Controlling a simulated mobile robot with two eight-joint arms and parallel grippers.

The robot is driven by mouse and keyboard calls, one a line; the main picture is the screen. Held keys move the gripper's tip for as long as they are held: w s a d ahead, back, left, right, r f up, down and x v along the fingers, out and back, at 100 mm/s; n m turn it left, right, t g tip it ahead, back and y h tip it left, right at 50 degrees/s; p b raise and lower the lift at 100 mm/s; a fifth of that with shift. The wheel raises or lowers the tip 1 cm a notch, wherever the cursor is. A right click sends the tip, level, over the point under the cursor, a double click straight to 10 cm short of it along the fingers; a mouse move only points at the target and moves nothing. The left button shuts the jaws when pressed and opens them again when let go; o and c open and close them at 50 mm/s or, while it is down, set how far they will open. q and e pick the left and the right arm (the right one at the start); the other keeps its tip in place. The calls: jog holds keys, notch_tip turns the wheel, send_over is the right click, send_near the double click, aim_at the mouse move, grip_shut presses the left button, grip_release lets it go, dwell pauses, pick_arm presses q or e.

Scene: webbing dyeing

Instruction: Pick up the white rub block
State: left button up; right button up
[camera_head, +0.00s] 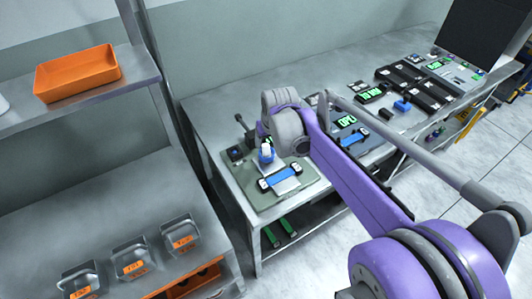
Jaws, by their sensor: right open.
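My right arm reaches in from the lower right. Its right gripper (263,131) is over the left part of the workbench, mostly hidden behind the grey and purple wrist. A small white block with a blue top (268,159), likely the white rub block, stands on the grey-green mat just below the gripper. I cannot tell whether the fingers touch it. A blue strip with dark ends (282,175) lies right in front of the block on the mat. My left gripper is not in view.
The workbench (215,123) runs to the back right, with dark trays (412,80) and green displays. A small dark lever device (238,152) stands left of the block. An orange bin (78,72) sits on the left shelf. Several labelled metal containers (131,260) stand lower left.

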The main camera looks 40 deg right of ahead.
aim_at(267, 148)
jog(key=x, duration=0.4)
jog(key=shift+w+f, duration=0.1)
jog(key=shift+f, duration=0.2)
jog(key=shift+c, duration=0.2)
grip_shut()
